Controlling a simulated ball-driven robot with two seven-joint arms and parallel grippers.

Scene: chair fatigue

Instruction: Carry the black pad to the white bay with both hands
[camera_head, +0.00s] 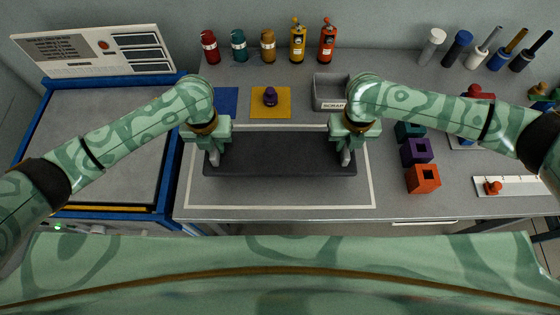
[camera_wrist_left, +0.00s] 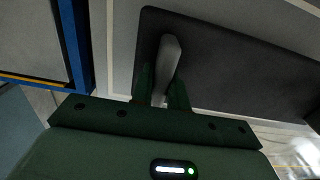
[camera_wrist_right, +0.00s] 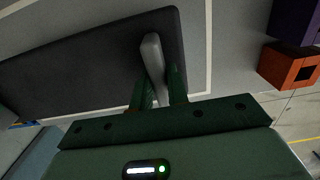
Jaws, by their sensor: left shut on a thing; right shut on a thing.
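The black pad (camera_head: 280,165) is a long dark slab with a light grey handle near each end. In the head view it lies over the area inside a white outline (camera_head: 290,207) on the grey bench; I cannot tell whether it touches the bench. My left gripper (camera_head: 214,155) is shut on the left handle (camera_wrist_left: 167,65), which stands up between its fingers in the left wrist view. My right gripper (camera_head: 347,154) is shut on the right handle (camera_wrist_right: 153,62) in the same way. The pad also fills much of both wrist views (camera_wrist_left: 235,65) (camera_wrist_right: 75,75).
A blue-framed machine (camera_head: 100,140) stands left of the bench. Purple (camera_head: 417,151) and orange (camera_head: 423,179) blocks stand right of the outline. A grey scrap bin (camera_head: 331,92), a yellow mat (camera_head: 271,103) and several bottles (camera_head: 268,46) are behind. The bench's front strip is clear.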

